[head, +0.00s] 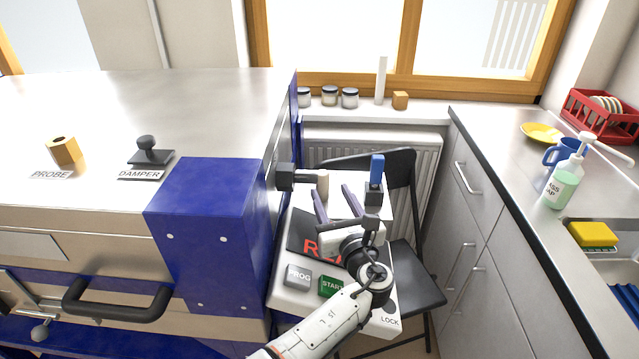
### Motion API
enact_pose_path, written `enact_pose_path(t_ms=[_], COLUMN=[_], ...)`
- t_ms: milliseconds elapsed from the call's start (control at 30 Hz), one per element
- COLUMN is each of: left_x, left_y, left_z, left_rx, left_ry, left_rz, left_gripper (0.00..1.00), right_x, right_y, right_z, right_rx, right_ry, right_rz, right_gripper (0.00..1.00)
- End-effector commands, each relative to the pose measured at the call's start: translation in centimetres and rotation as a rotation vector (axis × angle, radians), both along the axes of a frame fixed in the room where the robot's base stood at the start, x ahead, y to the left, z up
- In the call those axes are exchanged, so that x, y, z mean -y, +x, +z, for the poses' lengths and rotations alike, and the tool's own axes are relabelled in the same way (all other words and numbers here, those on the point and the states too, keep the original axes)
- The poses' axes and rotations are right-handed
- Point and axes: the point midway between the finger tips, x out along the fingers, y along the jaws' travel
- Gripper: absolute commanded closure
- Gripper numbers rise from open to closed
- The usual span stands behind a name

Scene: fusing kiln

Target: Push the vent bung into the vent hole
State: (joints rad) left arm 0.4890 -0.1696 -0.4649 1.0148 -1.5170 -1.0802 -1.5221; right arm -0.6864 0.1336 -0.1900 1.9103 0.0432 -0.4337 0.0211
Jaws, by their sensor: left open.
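No bung or hole is marked as the vent, so I cannot tell for sure which they are. A dark block (285,176) stands out at the kiln's right side, with a short dark bar leading right to an upright pale cylinder (323,184). My left gripper (334,194) is open over the white control box, its two dark fingers pointing away from me. The pale cylinder shows near the left fingertip; I cannot tell if they touch. No object shows clearly between the fingers. My right gripper is not in view.
The kiln lid (190,95) carries a tan hexagonal piece (64,150) by a PROBE label and a dark DAMPER knob (148,150). A blue-topped upright lever (376,172) stands just right of my fingers. A black folding chair (414,275) and a counter (500,150) lie right.

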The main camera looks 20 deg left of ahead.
Motion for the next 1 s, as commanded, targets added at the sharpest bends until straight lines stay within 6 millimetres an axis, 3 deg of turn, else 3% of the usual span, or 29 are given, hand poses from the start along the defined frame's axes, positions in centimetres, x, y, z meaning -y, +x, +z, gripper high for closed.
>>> enact_pose_path(t_ms=[100, 367, 700, 1000], left_x=[-1.2, -2.4, -4.5, -4.8], left_y=[1.7, 3.5, 7.2, 7.5], left_z=[0.0, 0.2, 0.4, 0.5], left_rx=[0.002, 0.003, 0.003, 0.003], left_ry=[0.003, -0.001, -0.001, -0.002], left_rz=[0.001, -0.001, -0.001, -0.002], left_gripper=[0.53, 0.53, 0.53, 0.53], right_x=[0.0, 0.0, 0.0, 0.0], right_y=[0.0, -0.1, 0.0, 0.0], right_z=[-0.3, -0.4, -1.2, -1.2], right_rx=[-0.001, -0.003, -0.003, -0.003], right_ry=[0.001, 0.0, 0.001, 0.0], right_rz=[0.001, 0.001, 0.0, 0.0], right_gripper=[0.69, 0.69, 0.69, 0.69])
